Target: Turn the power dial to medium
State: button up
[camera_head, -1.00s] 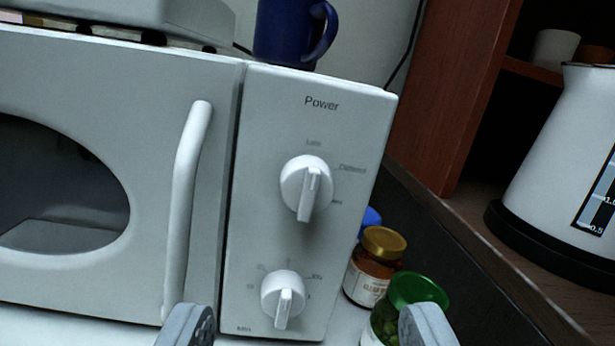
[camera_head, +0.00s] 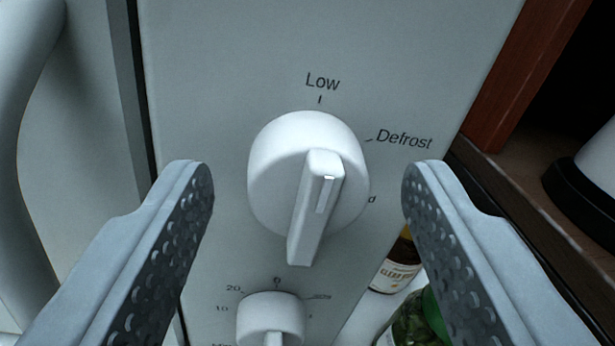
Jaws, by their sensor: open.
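The power dial (camera_head: 275,175) is a round white knob with a raised bar handle, on the grey microwave panel (camera_head: 225,60). Its bar runs from upper right to lower left, nearly upright. The label "Low" stands above the dial and "Defrost" to its upper right. A label ending in "d" at the right is mostly hidden by the knob, and I cannot see a medium mark. My gripper (camera_head: 308,180) is open, with one finger on each side of the dial. Neither finger appears to touch it.
The lower timer dial (camera_head: 270,315) sits just below, partly cut off. The microwave door handle (camera_head: 22,120) is at the left. A wooden shelf (camera_head: 530,70) and a white kettle (camera_head: 598,165) are at the right.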

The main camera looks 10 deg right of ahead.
jog(key=c, duration=1)
jog(key=shift+m, duration=0.3)
jog(key=m, duration=0.8)
jog(key=shift+m+g+y, duration=0.3)
jog(key=shift+m, duration=0.1)
jog(key=m, duration=0.6)
jog(key=shift+d+m+y, duration=0.15)
jog(key=shift+m+y, duration=0.15)
jog(key=shift+m, duration=0.1)
jog(key=m, duration=0.6)
jog(key=shift+f+y, duration=0.1)
jog(key=shift+y, duration=0.2)
jog(key=shift+m, duration=0.3)
